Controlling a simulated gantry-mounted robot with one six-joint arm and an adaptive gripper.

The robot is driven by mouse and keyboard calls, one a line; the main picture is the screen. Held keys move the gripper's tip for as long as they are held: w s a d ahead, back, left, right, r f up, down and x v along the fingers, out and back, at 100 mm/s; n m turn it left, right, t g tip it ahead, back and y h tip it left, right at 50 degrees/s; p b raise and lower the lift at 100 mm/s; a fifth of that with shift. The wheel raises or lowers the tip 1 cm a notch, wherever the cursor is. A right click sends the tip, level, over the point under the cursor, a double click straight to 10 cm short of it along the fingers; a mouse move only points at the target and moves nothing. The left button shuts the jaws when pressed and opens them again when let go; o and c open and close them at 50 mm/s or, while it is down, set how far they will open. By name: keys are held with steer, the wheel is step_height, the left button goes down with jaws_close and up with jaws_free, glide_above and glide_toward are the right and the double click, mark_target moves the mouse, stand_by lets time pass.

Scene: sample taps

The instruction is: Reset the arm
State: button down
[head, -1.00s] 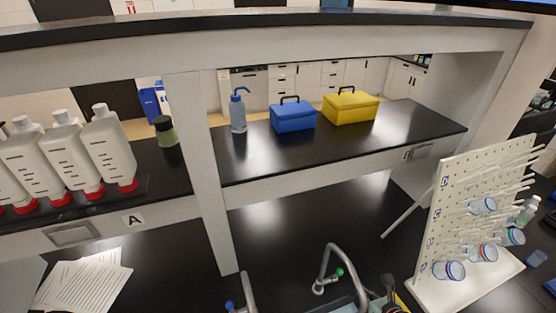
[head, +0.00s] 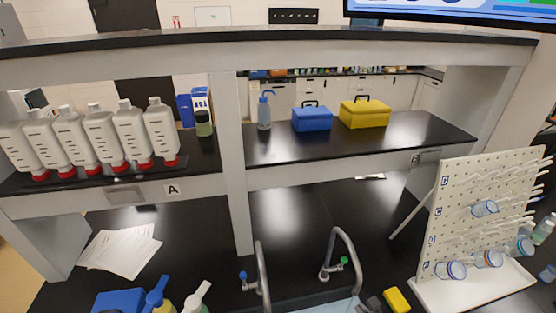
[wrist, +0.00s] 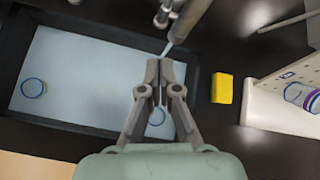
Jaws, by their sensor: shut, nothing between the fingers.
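My gripper (wrist: 160,68) shows in the wrist view, pointing down over the sink (wrist: 85,68), with its fingers together and nothing between them. Its tips are close to the spout of a grey metal tap (wrist: 188,18); I cannot tell whether they touch. In the head view, two curved taps stand at the bottom middle, one with a blue knob (head: 262,270) and one with a green knob (head: 345,250). A dark grey piece at the bottom edge, left of the yellow sponge, may be part of my gripper.
A round, blue-rimmed piece of glassware (wrist: 34,87) lies in the sink, and another lies partly behind my fingers. A yellow sponge (wrist: 221,88) sits right of the sink. The white pegboard rack (head: 480,200) holds glassware at right. Papers (head: 122,250) lie on the left counter.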

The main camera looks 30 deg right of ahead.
steer(key=w+a+r+n+y, duration=0.1)
steer(key=w+a+r+n, duration=0.4)
steer(key=a+n, duration=0.45)
steer(key=w+a+r+n, duration=0.4)
steer(key=a+r+n, duration=0.35)
steer(key=a, duration=0.25)
steer(key=s+a+r+n+t+y+p, duration=0.1)
steer(key=s+a+r+n, duration=0.1)
steer(key=a+r+n, duration=0.3)
steer(key=s+a+r+n+t+y, duration=0.1)
steer(key=a+r+n, duration=0.5)
steer(key=a+n, duration=0.7)
steer(key=shift+s+a+n+t+p, duration=0.15)
steer(key=shift+s+n+t+p, duration=0.2)
steer(key=shift+s+t, duration=0.25)
steer(key=shift+s, duration=0.1)
